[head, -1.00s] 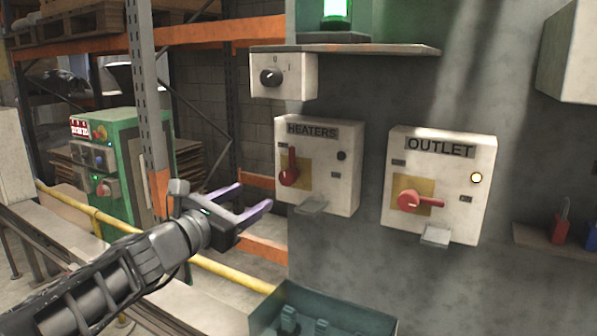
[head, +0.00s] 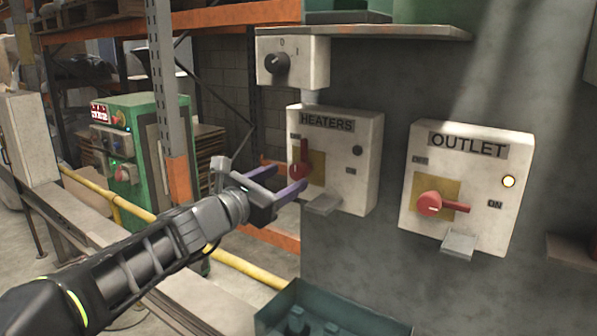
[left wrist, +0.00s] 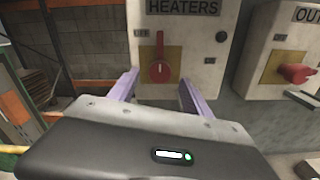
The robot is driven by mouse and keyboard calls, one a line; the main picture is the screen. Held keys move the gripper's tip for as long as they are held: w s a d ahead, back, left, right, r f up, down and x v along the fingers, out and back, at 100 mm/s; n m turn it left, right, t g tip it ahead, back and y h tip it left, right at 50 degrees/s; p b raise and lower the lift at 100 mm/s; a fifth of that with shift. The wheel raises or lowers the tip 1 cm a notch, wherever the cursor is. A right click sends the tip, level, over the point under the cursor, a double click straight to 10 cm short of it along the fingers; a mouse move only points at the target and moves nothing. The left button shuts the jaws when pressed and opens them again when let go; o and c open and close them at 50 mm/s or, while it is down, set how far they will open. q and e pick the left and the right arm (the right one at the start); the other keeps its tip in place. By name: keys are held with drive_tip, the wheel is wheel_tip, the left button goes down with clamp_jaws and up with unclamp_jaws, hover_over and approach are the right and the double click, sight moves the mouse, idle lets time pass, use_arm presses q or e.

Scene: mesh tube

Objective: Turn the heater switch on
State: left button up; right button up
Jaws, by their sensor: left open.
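The HEATERS box (head: 347,160) is a white box on the grey wall. Its red switch handle (head: 304,158) points up on a yellow plate, and its round indicator is dark. In the left wrist view the red handle (left wrist: 160,62) stands upright, centred beyond my fingers. My left gripper (head: 289,180) is open and empty, its purple fingers just in front of and left of the box's lower part. In the left wrist view the open fingers (left wrist: 157,90) lie below and to either side of the handle. My right gripper is not in view.
The OUTLET box (head: 468,190) to the right has its red handle turned sideways and a lit indicator. A small dial box (head: 291,62) hangs above the HEATERS box. A metal tab (head: 324,204) sticks out below it. A green bin (head: 320,315) stands below.

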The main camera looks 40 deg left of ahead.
sight(295, 173)
use_arm(q)
drive_tip(key=w, duration=0.5)
drive_tip(key=shift+w, duration=0.35)
drive_tip(key=shift+c, duration=0.6)
clamp_jaws()
